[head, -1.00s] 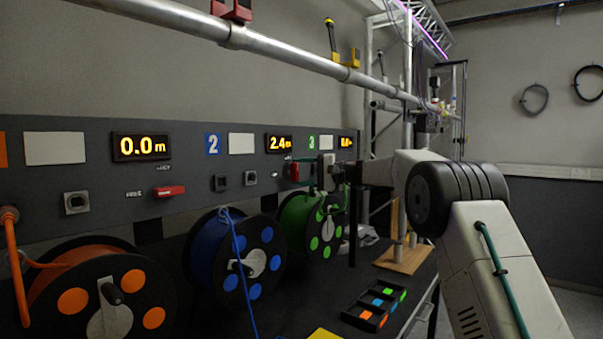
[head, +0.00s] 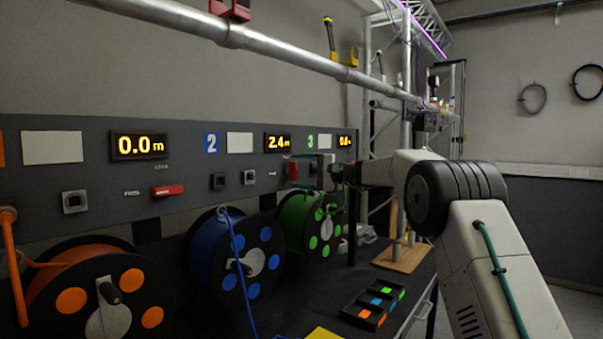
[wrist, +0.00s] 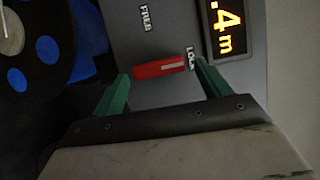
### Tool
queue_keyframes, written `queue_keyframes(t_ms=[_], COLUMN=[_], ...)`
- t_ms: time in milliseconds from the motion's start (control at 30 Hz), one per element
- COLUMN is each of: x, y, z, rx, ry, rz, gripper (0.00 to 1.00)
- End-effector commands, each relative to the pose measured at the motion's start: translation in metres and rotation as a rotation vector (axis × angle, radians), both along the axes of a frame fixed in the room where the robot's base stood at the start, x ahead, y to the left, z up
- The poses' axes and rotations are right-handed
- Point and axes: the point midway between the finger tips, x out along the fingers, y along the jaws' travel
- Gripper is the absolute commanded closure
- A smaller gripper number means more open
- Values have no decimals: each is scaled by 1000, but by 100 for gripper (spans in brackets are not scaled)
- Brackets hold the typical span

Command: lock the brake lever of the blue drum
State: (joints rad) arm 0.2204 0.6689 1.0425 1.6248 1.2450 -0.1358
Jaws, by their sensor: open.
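The blue drum (head: 207,255) is below the control panel in the head view, with blue dots on its black flange. Its red brake lever (wrist: 160,66) shows in the wrist view, between the FREE and LOCK labels and beside the lit display. The lever lies in line with the LOCK label, its end close to it. In the head view the lever (head: 293,170) stands roughly upright, beside my gripper (head: 325,172). In the wrist view my gripper (wrist: 161,72) is open, its green fingers near the two ends of the lever. I cannot tell whether they touch it.
The orange drum (head: 75,290) and green drum (head: 298,222) flank the blue one. Another red lever (head: 167,190) lies horizontal under the 0.0 m display. A metal pipe (head: 290,47) runs above the panel. A tray of coloured pieces (head: 375,305) sits on the bench.

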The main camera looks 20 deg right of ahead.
Motion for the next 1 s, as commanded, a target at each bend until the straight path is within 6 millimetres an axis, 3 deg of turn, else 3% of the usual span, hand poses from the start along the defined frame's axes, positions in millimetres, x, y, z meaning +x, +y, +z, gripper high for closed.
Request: queue_keyframes(t_ms=[167,533,1000], x=[-7,-37,-41], y=[-13,-63,-68], z=[0,0,-1], rx=[1,0,1], ry=[1,0,1], rz=[-2,-3,-1], gripper=[24,24,24])
